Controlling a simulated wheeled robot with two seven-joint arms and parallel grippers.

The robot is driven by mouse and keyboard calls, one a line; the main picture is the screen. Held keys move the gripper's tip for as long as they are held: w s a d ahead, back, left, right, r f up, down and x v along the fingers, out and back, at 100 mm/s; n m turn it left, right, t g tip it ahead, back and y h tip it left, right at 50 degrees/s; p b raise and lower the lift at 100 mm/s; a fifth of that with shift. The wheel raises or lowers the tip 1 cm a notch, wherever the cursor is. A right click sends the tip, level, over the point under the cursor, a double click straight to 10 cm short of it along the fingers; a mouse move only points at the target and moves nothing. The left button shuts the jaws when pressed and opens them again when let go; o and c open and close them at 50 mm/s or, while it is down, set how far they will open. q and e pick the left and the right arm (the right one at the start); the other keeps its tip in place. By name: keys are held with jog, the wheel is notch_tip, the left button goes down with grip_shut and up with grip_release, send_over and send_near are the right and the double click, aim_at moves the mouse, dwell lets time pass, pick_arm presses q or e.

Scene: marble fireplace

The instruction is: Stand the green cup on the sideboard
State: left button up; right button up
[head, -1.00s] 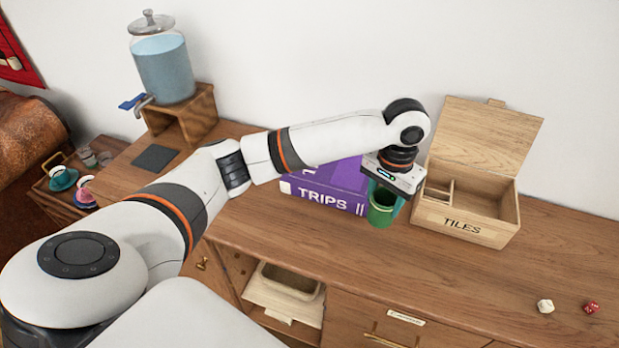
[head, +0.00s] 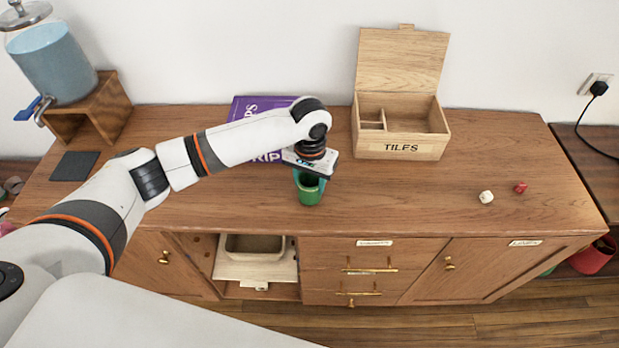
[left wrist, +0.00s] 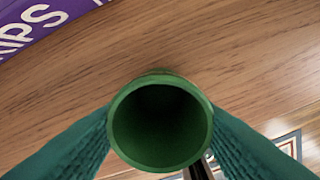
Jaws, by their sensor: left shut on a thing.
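The green cup (head: 311,194) is upright over the sideboard (head: 400,205), in front of the purple book and left of the tiles box. My left gripper (head: 310,178) comes down on it from above and is shut on it. In the left wrist view the cup (left wrist: 160,125) shows its open, empty-looking mouth between the two teal fingers. I cannot tell whether its base touches the wood. My right gripper is not in view.
The purple book (head: 262,108) lies behind my arm. The open wooden tiles box (head: 400,148) stands at the back. A white die (head: 486,197) and a red die (head: 520,188) lie at right. A drink dispenser (head: 52,60) stands on a wooden stand at left. The front middle is clear.

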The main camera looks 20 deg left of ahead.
pick_arm(q)
jog(key=shift+f, duration=0.2)
jog(key=o, duration=1)
jog(key=shift+f, duration=0.1)
notch_tip(320, 180, up, 12)
jog(key=shift+r+b, duration=0.2)
jog(key=shift+b, duration=0.4)
